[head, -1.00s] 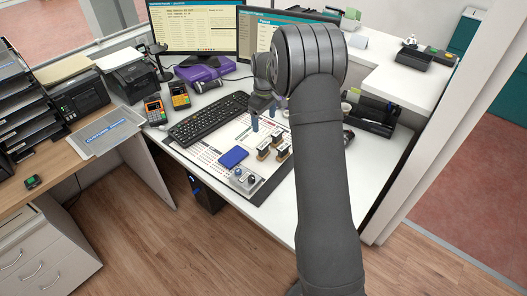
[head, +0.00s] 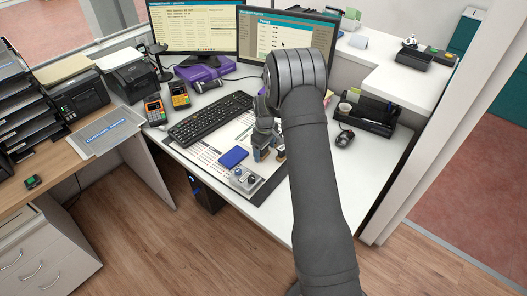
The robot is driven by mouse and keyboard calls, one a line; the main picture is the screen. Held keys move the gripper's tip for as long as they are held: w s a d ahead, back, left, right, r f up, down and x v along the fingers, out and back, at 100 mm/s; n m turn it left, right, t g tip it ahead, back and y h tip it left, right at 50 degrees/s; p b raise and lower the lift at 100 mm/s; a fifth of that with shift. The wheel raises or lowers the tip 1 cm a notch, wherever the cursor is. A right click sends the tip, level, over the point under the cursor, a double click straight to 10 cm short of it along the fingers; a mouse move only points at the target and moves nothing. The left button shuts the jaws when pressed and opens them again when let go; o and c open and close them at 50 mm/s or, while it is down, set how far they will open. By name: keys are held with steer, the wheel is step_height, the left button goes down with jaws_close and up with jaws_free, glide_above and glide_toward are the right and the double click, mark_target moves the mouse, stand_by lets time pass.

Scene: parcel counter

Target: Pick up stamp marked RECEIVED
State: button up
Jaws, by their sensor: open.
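Dark-handled stamps with brown bases stand in a cluster on the white desk mat (head: 215,150). One stamp base (head: 264,157) shows at the left fingertip, and another (head: 281,157) shows just below the right fingertip. Any further stamp is hidden behind my gripper and arm. The markings are too small to read, so I cannot tell which says RECEIVED. My gripper (head: 268,151) points down and is open, low among the stamps. I cannot tell whether a stamp stands between its fingers or whether they touch one.
A blue ink pad (head: 233,157) lies left of my gripper, and a grey holder with knobs (head: 245,179) sits in front. The keyboard (head: 210,117) is behind left. A mouse (head: 345,138) and a black organizer (head: 368,116) are right. The desk's front right is clear.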

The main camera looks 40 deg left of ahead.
steer(key=shift+f, duration=0.1)
steer(key=c, duration=1.1)
steer(key=shift+o, duration=0.2)
